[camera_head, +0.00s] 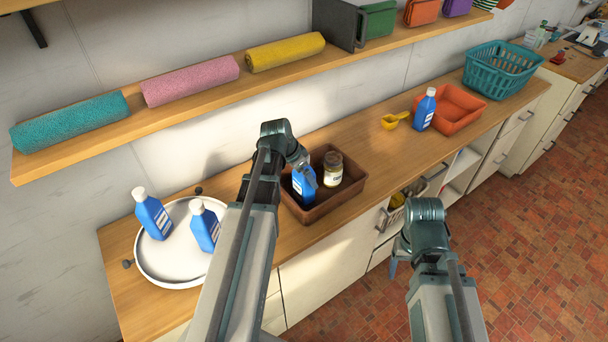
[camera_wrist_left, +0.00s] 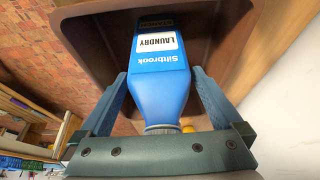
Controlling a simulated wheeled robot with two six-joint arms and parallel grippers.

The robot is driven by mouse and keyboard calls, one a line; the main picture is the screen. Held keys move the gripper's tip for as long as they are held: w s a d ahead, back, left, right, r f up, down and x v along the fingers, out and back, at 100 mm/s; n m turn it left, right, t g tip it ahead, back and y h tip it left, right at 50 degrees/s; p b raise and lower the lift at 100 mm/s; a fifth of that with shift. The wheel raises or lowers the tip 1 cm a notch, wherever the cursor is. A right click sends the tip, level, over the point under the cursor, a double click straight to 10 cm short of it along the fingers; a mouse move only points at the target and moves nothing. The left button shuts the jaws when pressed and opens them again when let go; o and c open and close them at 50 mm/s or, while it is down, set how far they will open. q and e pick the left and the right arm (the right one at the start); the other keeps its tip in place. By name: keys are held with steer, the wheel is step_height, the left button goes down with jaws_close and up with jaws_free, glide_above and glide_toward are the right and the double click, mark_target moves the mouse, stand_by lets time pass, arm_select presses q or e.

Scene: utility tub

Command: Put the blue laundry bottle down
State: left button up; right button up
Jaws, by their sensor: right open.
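The blue laundry bottle (camera_head: 303,188) with a white label is in the brown tub (camera_head: 345,201), beside a jar. My left gripper (camera_head: 308,172) reaches down over the tub with its fingers on either side of this bottle. In the left wrist view the bottle (camera_wrist_left: 160,88) lies between the two fingers (camera_wrist_left: 160,85), its cap end toward the palm. The fingers appear to touch its sides. Whether its base rests on the tub floor is hidden. My right gripper (camera_head: 393,264) is open, low in front of the counter and mostly hidden by its own arm.
The jar (camera_head: 333,168) fills the tub's back right. A round white tray (camera_head: 172,268) with two similar blue bottles stands left. A shelf (camera_head: 165,116) runs above.

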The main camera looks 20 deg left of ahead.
arm_select(q)
steer(key=shift+r, duration=0.1)
steer(key=p+v, duration=1.1)
steer(key=v, duration=0.1)
stand_by(0.4)
steer(key=b+x, duration=1.1)
steer(key=x, duration=0.1)
stand_by(0.5)
